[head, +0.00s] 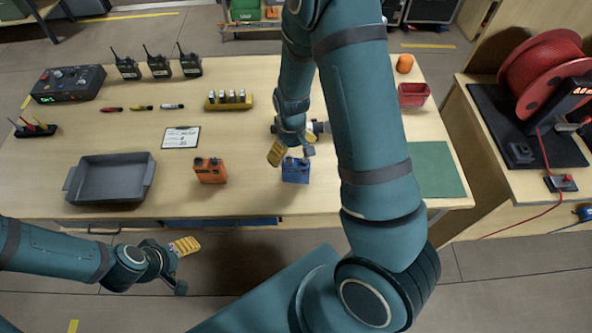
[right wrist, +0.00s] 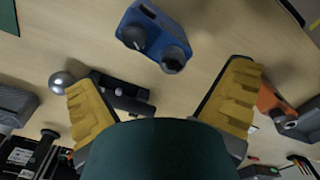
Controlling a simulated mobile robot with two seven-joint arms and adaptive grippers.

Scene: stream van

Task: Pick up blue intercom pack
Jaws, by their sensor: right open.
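The blue intercom pack (head: 296,171) stands on the wooden table near its front edge. My right gripper (head: 292,152) is open just behind and above it. In the right wrist view the blue pack (right wrist: 155,32) lies beyond the fingertips of the open, empty gripper (right wrist: 160,78), its two dark knobs towards me. A gap shows between fingers and pack. My left gripper (head: 186,266) hangs in front of the table, its fingers apart and empty.
An orange pack (head: 210,170) stands left of the blue one; it also shows beside the right finger (right wrist: 280,110). A grey tray (head: 110,180) is farther left. A dark device with a silver ball (right wrist: 62,82) is near the other finger. A green mat (head: 437,170) lies right.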

